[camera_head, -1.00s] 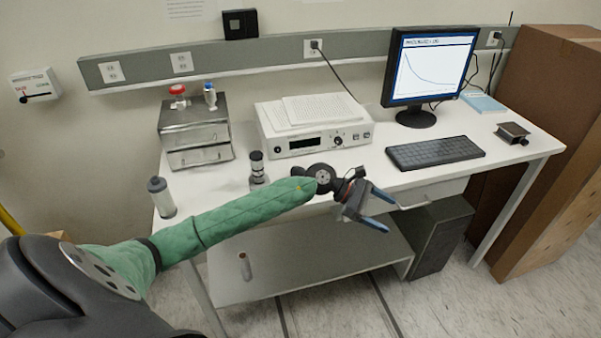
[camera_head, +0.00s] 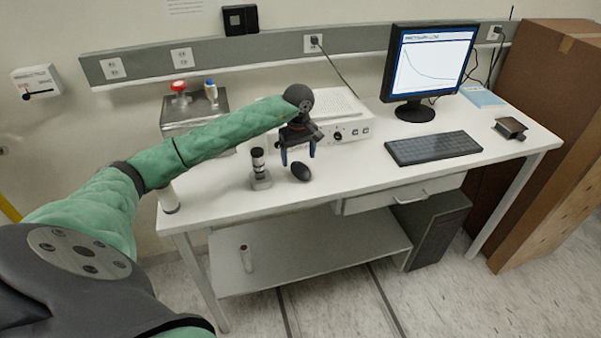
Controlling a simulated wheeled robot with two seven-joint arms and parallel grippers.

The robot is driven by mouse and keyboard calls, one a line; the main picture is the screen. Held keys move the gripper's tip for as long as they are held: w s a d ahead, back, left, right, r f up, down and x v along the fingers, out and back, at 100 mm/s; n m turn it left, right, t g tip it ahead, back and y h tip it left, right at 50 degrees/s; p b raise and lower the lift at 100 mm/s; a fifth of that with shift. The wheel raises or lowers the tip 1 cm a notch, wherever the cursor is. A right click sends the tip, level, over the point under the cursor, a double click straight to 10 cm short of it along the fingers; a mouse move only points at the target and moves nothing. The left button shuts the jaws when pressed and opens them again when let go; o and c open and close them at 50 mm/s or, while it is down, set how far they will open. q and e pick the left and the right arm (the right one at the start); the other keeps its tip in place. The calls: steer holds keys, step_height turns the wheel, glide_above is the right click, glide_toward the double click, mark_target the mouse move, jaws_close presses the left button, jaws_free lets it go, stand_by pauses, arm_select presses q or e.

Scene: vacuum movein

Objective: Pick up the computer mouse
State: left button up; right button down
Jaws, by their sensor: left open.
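The computer mouse (camera_head: 301,172) is a small black oval on the white desk, near its front edge and left of the keyboard. My left gripper (camera_head: 298,161) is open and empty, with blue-edged fingers pointing down. In the picture its fingertips are just above and behind the mouse. I cannot tell the exact gap between them, but the mouse is not between the fingers. My right gripper is not in view.
A black-and-silver cylinder on a stand (camera_head: 260,170) is close to the left of the mouse. A white instrument (camera_head: 345,118) stands behind. The keyboard (camera_head: 433,148) and monitor (camera_head: 428,70) are to the right. The desk (camera_head: 350,178) is clear between mouse and keyboard.

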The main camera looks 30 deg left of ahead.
mark_target(300, 168)
arm_select(q)
steer(key=shift+w+d+f, duration=0.1)
steer(key=shift+d+f, duration=0.05)
steer(key=shift+f, duration=1.2)
steer(key=shift+d+f, duration=0.15)
steer(key=shift+f, duration=1.15)
steer(key=c, duration=1.1)
